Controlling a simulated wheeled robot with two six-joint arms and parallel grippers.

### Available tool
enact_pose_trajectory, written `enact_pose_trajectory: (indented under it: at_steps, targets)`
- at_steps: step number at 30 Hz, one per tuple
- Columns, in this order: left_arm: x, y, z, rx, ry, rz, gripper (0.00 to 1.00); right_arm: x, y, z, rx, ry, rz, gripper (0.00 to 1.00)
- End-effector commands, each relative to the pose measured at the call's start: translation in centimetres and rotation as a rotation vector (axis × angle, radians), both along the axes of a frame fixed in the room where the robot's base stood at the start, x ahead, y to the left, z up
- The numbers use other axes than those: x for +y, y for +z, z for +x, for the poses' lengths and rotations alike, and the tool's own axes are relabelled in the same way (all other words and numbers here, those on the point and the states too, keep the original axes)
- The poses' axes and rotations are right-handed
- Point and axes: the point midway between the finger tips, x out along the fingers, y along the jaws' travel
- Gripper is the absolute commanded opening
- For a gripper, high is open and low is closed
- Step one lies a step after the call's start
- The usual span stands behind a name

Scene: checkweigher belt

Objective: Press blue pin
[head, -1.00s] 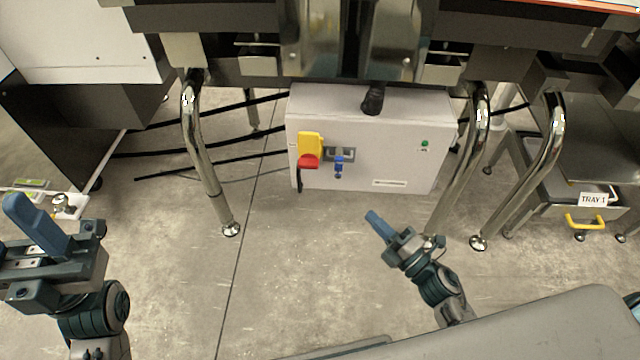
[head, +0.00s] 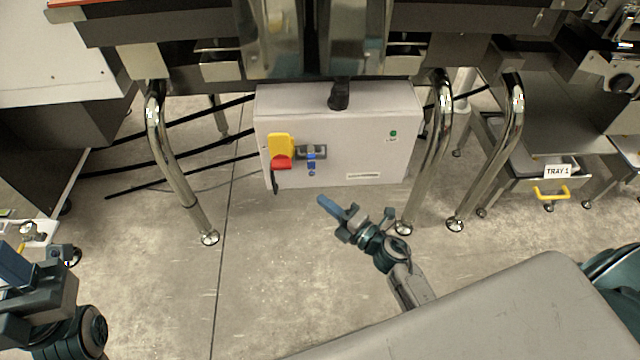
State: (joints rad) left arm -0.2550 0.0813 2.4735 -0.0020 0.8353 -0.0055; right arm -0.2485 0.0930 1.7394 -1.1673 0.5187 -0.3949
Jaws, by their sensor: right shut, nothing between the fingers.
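The blue pin (head: 311,163) sits on the front of a light grey control box (head: 360,145), at a small grey metal bracket (head: 310,150) just right of a yellow and red switch (head: 281,151). My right gripper (head: 329,206) is shut and empty. Its blue fingertips point up and left, below the box and slightly right of the pin in the picture, apart from it. My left gripper (head: 16,264) is at the left edge, partly cut off, far from the box; its jaw opening does not show clearly.
Shiny metal legs stand left (head: 178,170) and right (head: 432,150) of the box. Black cables run left behind it. A drawer labelled TRAY 1 (head: 520,190) with a yellow handle is at the right. The floor (head: 270,270) below the box is clear.

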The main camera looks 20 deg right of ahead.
Motion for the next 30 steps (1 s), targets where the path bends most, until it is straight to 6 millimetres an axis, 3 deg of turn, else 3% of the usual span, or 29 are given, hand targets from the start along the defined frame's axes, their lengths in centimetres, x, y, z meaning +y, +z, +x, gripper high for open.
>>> enact_pose_trajectory:
  at_steps: [3,9,25,30]
  targets:
    - [0.0,-0.1,0.0,0.002,0.000,0.002,0.46,1.2,0.3,2.2,-0.003,-0.001,0.001,0.00]
    - [0.0,-0.7,0.0,0.004,-0.001,0.002,0.46,0.2,0.4,4.8,-0.001,0.001,-0.002,0.00]
    - [0.0,-0.1,-0.1,-0.018,0.000,-0.004,0.46,-0.1,0.7,5.8,0.000,0.000,0.000,0.00]
    - [0.0,0.5,-0.1,-0.012,0.000,-0.003,0.46,-0.6,1.1,7.4,-0.001,0.000,-0.002,0.00]
